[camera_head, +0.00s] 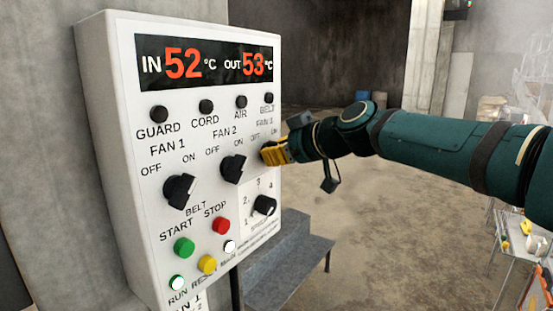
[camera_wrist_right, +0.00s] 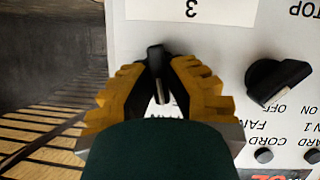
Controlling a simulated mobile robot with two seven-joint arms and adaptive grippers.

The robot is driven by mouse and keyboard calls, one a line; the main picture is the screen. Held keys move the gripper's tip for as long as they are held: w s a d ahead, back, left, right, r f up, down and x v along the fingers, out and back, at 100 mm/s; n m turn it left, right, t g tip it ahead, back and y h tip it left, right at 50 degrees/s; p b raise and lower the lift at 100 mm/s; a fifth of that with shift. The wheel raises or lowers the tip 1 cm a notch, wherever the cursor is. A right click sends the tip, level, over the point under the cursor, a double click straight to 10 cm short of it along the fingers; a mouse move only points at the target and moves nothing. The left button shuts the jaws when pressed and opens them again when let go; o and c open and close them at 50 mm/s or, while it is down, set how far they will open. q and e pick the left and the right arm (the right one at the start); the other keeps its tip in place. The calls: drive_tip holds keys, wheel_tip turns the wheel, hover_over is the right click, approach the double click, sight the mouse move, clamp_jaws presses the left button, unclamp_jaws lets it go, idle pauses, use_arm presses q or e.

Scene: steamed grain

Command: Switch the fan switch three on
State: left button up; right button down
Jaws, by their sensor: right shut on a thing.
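A white control panel (camera_head: 135,110) stands at the left in the head view. My right gripper (camera_head: 268,153), with yellow fingers, reaches in from the right at the FAN 3 position and hides that knob in the head view. In the right wrist view, turned upside down, the black fan three switch (camera_wrist_right: 156,58) stands between the two yellow fingers of my right gripper (camera_wrist_right: 158,75), which is shut on it. Whether the switch points to OFF or ON cannot be told. My left gripper is not in view.
The FAN 1 knob (camera_head: 180,191) and FAN 2 knob (camera_head: 233,168) sit left of my gripper. A small numbered selector knob (camera_head: 264,206) is just below it. Green START (camera_head: 184,247) and red STOP (camera_head: 221,225) buttons are lower left.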

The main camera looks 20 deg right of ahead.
drive_tip(key=shift+w+f+m+g+y+b, duration=0.15)
drive_tip(key=shift+m+g+y+b, duration=0.25)
drive_tip(key=shift+m+y+b, duration=0.4)
drive_tip(key=shift+m+g+y+b, duration=0.4)
drive_tip(key=shift+m, duration=0.6)
drive_tip(key=shift+d+m+g+y+b, duration=0.1)
drive_tip(key=shift+m+g+y+b, duration=0.65)
drive_tip(key=shift+m, duration=0.85)
drive_tip(key=shift+t, duration=0.25)
drive_tip(key=c, duration=1)
unclamp_jaws()
drive_tip(key=shift+w, duration=0.1)
